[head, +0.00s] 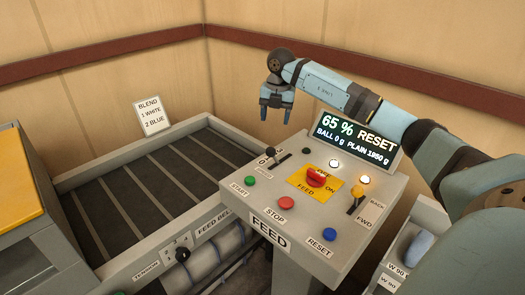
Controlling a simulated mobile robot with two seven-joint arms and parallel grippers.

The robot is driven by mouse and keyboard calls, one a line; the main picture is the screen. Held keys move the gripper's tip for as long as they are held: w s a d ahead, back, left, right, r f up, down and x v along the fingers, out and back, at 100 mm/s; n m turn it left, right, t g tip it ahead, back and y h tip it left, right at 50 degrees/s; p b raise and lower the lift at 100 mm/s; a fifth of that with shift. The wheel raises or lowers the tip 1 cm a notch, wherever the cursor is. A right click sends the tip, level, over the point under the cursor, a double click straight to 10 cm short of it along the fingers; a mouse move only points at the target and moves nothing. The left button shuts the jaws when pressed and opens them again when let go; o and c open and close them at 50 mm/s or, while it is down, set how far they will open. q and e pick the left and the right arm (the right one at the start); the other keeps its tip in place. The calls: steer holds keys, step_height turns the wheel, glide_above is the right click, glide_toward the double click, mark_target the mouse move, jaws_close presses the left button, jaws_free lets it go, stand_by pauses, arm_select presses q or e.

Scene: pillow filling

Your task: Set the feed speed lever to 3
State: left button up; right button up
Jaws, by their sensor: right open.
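The feed control panel (270,199) stands right of the belt. My right gripper (275,116) hangs above and behind that corner, fingers pointing down, open and empty. It appears apart from the lever. My left gripper is not in view.
A display (356,139) reads 65 % RESET. The panel also carries a red knob (316,177) on a yellow plate, a yellow-handled BACK/FWD lever (357,192), a green START button (250,181), a red STOP button (285,202) and a blue RESET button (328,232). The feed belt (135,195) lies left.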

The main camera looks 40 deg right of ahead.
mark_target(271, 148)
steer(key=f, duration=0.4)
steer(key=f+p, duration=0.1)
steer(key=f, duration=0.4)
steer(key=f+p, duration=0.1)
steer(key=f, duration=0.3)
steer(key=shift+w+a+f, duration=0.25)
steer(key=shift+w+a, duration=0.1)
steer(key=shift+w, duration=0.05)
jaws_close()
